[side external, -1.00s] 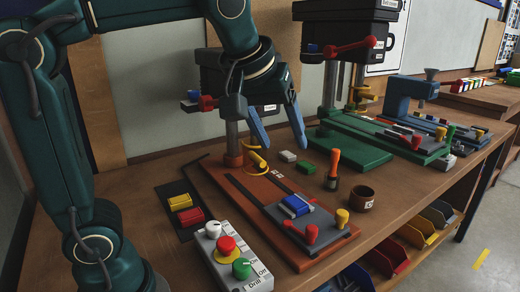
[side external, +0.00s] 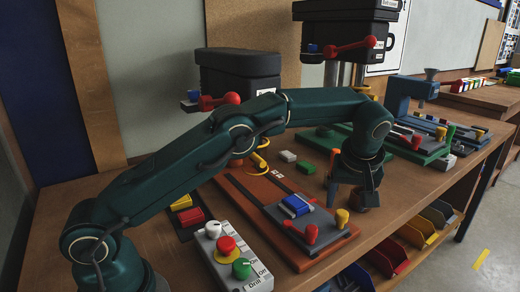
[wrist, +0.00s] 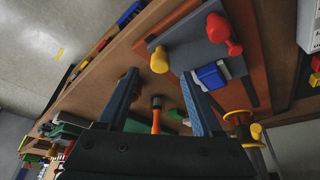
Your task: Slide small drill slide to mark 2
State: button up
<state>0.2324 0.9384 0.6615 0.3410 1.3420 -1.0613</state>
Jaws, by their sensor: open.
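The small drill has an orange base (side external: 238,188) with dark rails. Its grey slide plate (side external: 318,232) sits at the front end, carrying a blue block (side external: 296,205), red knobs and a yellow knob (side external: 342,217). In the wrist view, the slide plate (wrist: 195,50) lies above my right finger, with the yellow knob (wrist: 159,60) and red knobs (wrist: 226,33) near the top. My gripper (side external: 354,203) points down just right of the slide plate, apart from it. Its blue fingers are spread and empty in the wrist view (wrist: 160,88). I cannot read the slide's mark.
A control box (side external: 238,262) with red and green buttons stands in front. A brown cup (side external: 367,199) is partly hidden behind my gripper. Larger green (side external: 322,142) and blue machines stand at the right. Bins hang below the bench edge.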

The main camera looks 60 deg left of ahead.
aim_at(342, 213)
jog(key=shift+x, duration=2.05)
grip_shut()
jog(key=shift+r, duration=0.1)
